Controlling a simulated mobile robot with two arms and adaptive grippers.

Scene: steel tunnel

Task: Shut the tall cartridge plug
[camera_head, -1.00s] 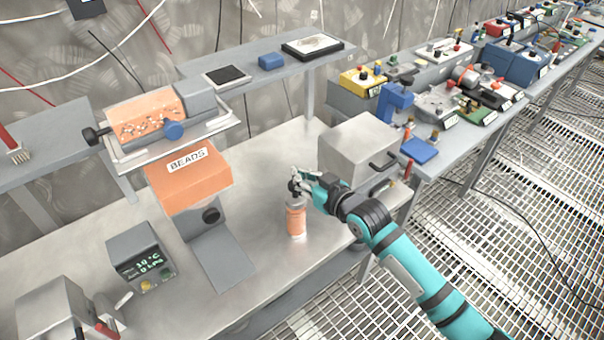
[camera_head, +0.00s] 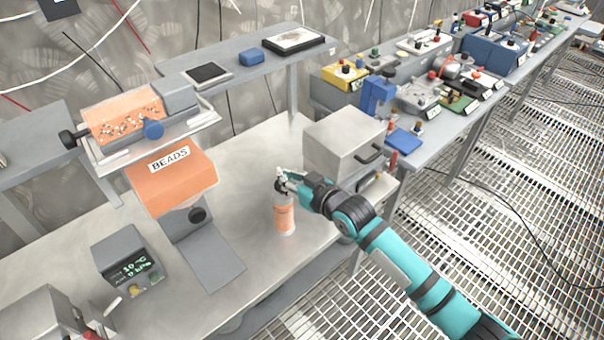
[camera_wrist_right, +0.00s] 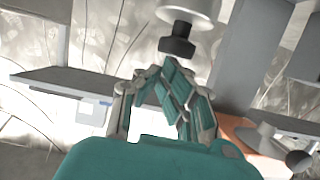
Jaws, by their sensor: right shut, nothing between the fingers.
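The tall cartridge (camera_head: 284,216) is an upright pale cylinder with an orange label, standing on the steel bench (camera_head: 240,262). Its dark plug (camera_head: 281,187) sits at the top, partly hidden by my right gripper (camera_head: 282,179). In the right wrist view the dark plug (camera_wrist_right: 178,42) and the pale end of the cartridge (camera_wrist_right: 190,8) show at the top, beyond the fingertips (camera_wrist_right: 170,72). My right gripper is shut and empty, at the plug; I cannot tell whether it touches it. How far the plug is turned does not show. My left gripper is not in view.
An orange box marked BEADS (camera_head: 172,183) and a readout box (camera_head: 128,260) stand left of the cartridge. A grey box with a handle (camera_head: 342,143) stands close behind to the right. A raised shelf (camera_head: 225,75) runs along the back. Bare bench surrounds the cartridge's base.

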